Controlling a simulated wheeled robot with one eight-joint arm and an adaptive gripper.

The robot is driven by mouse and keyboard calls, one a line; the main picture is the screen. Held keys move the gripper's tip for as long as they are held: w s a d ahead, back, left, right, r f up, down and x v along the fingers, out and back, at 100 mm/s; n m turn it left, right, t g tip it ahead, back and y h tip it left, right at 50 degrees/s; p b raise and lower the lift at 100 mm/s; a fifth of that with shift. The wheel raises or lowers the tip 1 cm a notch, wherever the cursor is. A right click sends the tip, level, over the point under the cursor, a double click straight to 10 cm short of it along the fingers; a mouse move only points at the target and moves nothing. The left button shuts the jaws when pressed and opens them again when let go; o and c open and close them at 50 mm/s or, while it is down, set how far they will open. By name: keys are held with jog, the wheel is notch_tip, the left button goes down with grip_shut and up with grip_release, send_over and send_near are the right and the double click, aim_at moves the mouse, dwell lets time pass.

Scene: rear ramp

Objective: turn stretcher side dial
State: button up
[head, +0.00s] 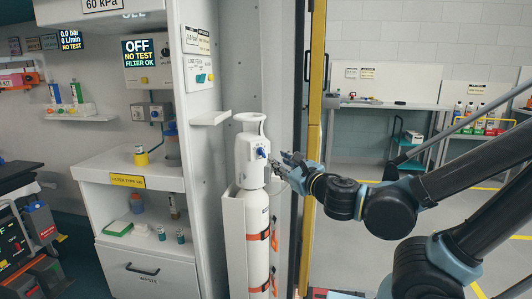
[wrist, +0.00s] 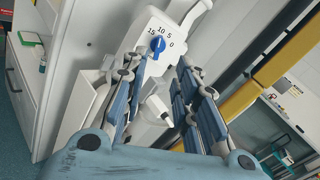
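A blue dial (head: 261,152) sits on the white head of a tall white cylinder (head: 257,225) in the head view. The wrist view shows the dial (wrist: 157,44) on a white face marked 0, 5, 10 and 15; its exact setting is hard to read. My gripper (head: 279,163) is just right of the cylinder head. In the wrist view my gripper (wrist: 163,72) is open, with its fingers apart and nothing held. The dial lies beyond the fingertips, nearer the left finger; contact is not clear. No dial on a stretcher can be made out.
The cylinder stands in a white holder with orange straps (head: 258,236). A cabinet (head: 150,250) and a small shelf (head: 211,118) stand left. Part of a stretcher-like frame (head: 20,200) shows far left.

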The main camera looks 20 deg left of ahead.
aim_at(262, 152)
jog(key=x, duration=1.1)
dwell(0.3)
jog(key=shift+s+f, duration=0.1)
grip_shut()
